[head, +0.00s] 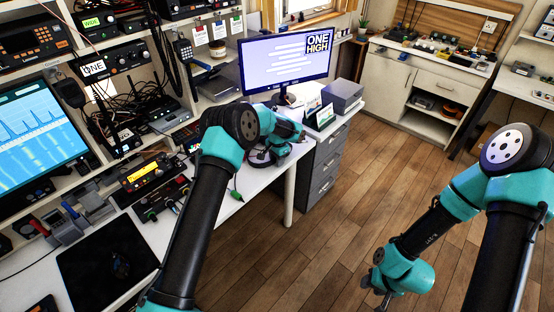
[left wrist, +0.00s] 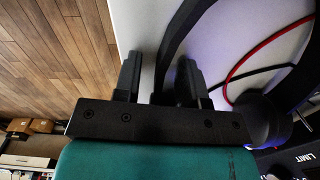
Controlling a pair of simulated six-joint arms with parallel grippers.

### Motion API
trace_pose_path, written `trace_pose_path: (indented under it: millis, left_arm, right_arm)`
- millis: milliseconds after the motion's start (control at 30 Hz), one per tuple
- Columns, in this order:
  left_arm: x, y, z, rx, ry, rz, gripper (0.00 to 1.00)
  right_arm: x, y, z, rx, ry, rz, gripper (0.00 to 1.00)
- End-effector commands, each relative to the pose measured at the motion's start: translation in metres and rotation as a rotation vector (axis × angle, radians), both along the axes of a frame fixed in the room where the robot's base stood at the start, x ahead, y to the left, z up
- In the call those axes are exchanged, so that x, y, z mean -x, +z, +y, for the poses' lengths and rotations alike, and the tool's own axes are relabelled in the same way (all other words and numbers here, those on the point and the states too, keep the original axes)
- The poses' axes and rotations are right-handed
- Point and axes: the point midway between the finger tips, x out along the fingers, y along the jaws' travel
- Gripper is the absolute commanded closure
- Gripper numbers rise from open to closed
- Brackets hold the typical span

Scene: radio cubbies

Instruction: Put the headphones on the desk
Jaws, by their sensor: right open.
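The dark headphones (head: 260,158) are on the white desk near its right end, largely hidden behind my left arm in the head view. In the left wrist view, a black headband (left wrist: 182,32) runs between the two fingers, and a dark ear cup with a purple glow (left wrist: 264,122) lies to the right. My left gripper (left wrist: 160,78) is open around the band, with a visible gap beside the left finger. In the head view its fingers are hidden behind the arm. My right gripper (head: 384,300) is open and empty over the floor, cut by the bottom edge.
The white desk (head: 225,205) carries a monitor (head: 285,60), radios (head: 150,172) and a black mat (head: 105,262). Red and black cables (left wrist: 262,45) lie near the headphones. The wooden floor (head: 290,265) is clear.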

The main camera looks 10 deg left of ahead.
Motion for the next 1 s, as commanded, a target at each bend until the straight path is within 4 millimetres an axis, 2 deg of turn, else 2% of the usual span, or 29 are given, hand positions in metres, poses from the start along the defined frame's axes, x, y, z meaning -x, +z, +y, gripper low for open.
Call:
trace_pose_path:
  millis: [267, 433, 567, 1000]
  left_arm:
    - [0.000, 0.002, 0.000, 0.000, 0.000, 0.000, 0.62]
    - [-0.001, 0.017, 0.000, -0.001, 0.000, -0.001, 0.62]
    - [-0.001, 0.037, -0.001, 0.000, 0.000, -0.002, 0.62]
    - [-0.003, 0.121, -0.002, 0.001, 0.001, -0.003, 0.62]
  right_arm:
    - [0.000, 0.000, 0.000, 0.000, 0.000, 0.000, 0.57]
    - [0.000, 0.000, 0.000, 0.000, 0.000, 0.000, 0.57]
    - [0.000, 0.000, 0.000, 0.000, 0.000, 0.000, 0.57]
    - [0.000, 0.000, 0.000, 0.000, 0.000, 0.000, 0.57]
